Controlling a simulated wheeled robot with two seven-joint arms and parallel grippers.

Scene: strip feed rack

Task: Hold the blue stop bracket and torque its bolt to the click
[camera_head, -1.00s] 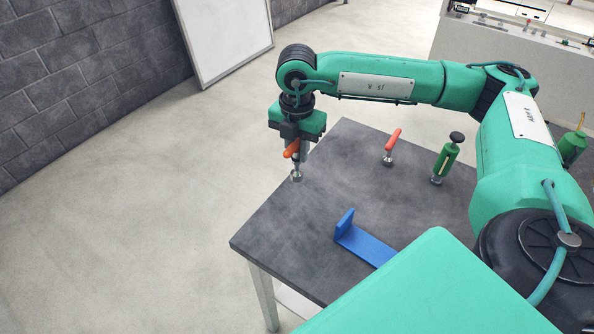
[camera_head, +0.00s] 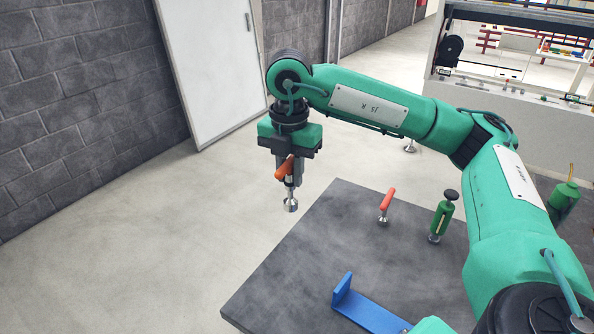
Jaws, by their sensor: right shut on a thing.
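My right gripper (camera_head: 287,172) is shut on an orange-handled tool (camera_head: 291,205) with a round silver end, which hangs below the jaws. In the picture it is just beyond the table's back left edge, with floor behind it. The blue stop bracket (camera_head: 342,292) lies on the dark table, its short plate standing up at the left end. Its right end runs to the bottom edge, partly hidden by a green part. I cannot make out its bolt. My right gripper is apart from the bracket, well above it in the picture. My left gripper is not in view.
The dark table (camera_head: 290,270) also carries a second red-handled tool (camera_head: 386,203) and a green tool with a black knob (camera_head: 442,215), both upright. A green container (camera_head: 562,203) stands at far right. The table's left part is bare.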

